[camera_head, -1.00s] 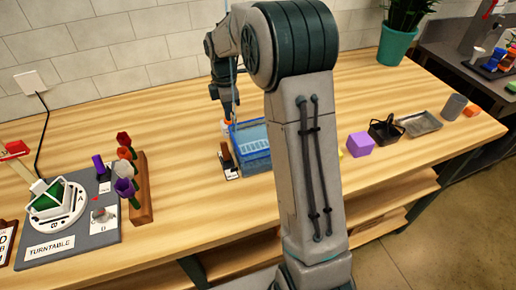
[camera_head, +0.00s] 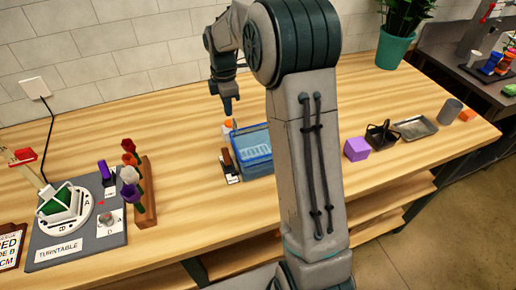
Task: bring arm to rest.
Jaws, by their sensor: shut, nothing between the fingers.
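My gripper (camera_head: 228,108) points down over the back of the wooden table (camera_head: 190,120), to the left of my large upright arm link. Its fingers are shut with nothing between them. It hangs just above and behind a small orange-and-white item (camera_head: 228,128) and the left end of a clear blue bin (camera_head: 252,152). It looks apart from both. My arm link hides the table to the right of the bin.
A turntable station (camera_head: 75,225) with upright flowers in a wooden rack (camera_head: 146,195) stands at the left. A purple cube (camera_head: 356,148), a black caddy (camera_head: 381,134), a metal tray (camera_head: 415,128) and a grey cup (camera_head: 450,111) stand at the right. A potted plant (camera_head: 394,48) stands behind.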

